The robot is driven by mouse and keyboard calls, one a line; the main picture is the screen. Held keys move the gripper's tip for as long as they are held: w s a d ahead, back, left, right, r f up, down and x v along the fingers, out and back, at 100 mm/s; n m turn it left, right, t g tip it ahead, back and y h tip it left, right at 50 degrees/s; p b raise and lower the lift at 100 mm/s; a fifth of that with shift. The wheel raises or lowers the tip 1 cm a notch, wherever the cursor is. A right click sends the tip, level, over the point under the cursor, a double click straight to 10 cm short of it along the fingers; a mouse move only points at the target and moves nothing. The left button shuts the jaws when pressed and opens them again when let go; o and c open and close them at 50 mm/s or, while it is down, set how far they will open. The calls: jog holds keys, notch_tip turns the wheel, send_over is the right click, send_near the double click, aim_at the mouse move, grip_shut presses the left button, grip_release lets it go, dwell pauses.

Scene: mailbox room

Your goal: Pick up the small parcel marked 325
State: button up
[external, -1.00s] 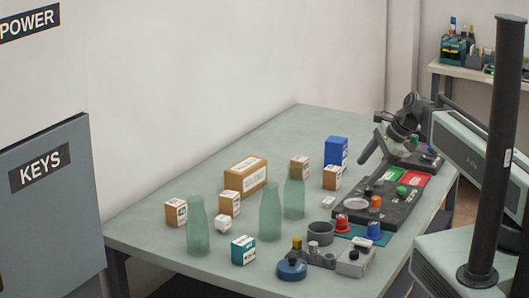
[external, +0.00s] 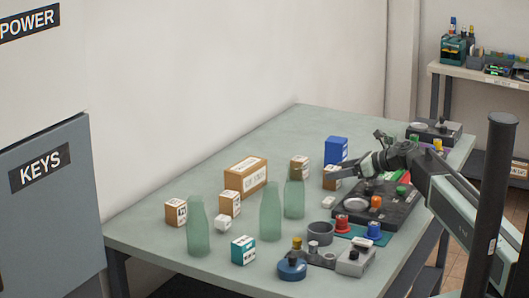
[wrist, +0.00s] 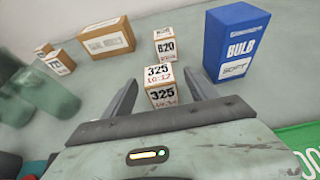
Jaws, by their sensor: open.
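The small parcel marked 325 (wrist: 161,87) is a brown box with white labels. In the wrist view it sits between the two fingers of my gripper (wrist: 160,95), which is open. I cannot tell whether either finger touches it. In the external view the parcel (external: 331,179) stands on the table in front of the blue box, and my gripper (external: 343,173) reaches it from the right, partly covering it.
A parcel marked 620 (wrist: 166,46) stands just behind, and a blue BULB box (wrist: 234,40) stands close on the right. Green bottles (external: 294,195) and a larger carton (external: 246,176) are to the left. A dark panel with knobs (external: 385,203) lies in front.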

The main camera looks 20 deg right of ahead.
jog(key=b+x, duration=0.2)
jog(key=x, duration=0.3)
jog(key=shift+w+a+f, duration=0.2)
jog(key=shift+f, duration=0.1)
jog(key=shift+r, duration=0.15)
grip_shut()
notch_tip(320, 180, up, 10)
jog(key=p, duration=1)
